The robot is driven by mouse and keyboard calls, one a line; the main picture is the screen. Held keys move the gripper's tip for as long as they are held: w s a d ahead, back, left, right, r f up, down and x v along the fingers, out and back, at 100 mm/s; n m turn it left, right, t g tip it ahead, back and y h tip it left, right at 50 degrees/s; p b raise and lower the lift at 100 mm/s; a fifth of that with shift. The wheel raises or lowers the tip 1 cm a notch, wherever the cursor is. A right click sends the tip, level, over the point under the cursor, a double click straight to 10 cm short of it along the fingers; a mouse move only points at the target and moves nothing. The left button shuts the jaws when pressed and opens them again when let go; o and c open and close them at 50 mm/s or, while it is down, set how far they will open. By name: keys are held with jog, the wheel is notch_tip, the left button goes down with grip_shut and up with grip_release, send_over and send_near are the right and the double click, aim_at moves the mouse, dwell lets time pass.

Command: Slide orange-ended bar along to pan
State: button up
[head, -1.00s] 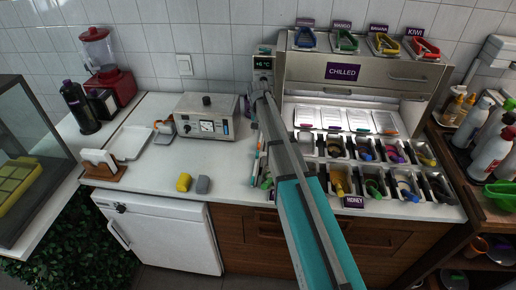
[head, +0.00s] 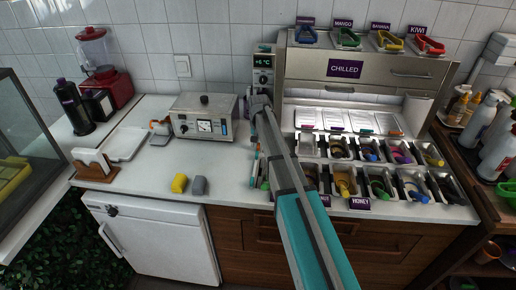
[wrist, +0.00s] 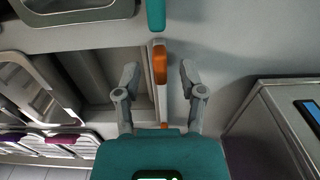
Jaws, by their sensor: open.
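In the wrist view an orange-ended bar (wrist: 160,62) stands out as a narrow pale strip with an orange tip. It lies along the edge of an open recess. My gripper (wrist: 158,72) is open, with one finger on each side of the orange end and visible gaps to both. Another orange patch shows low down, close to my gripper's body. In the head view my arm hides the gripper and most of the bar. Several metal pans (head: 382,183) with toppings sit in the counter to the right; I cannot tell which one is meant.
A teal-ended piece (wrist: 155,14) lies just beyond the orange end. A grey box with a dark display (wrist: 300,115) stands close on the right. The chilled cabinet (head: 400,75) rises behind the pans. The counter (head: 170,160) further left has free room.

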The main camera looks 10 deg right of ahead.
jog(key=shift+f, duration=0.25)
grip_shut()
dwell(0.4)
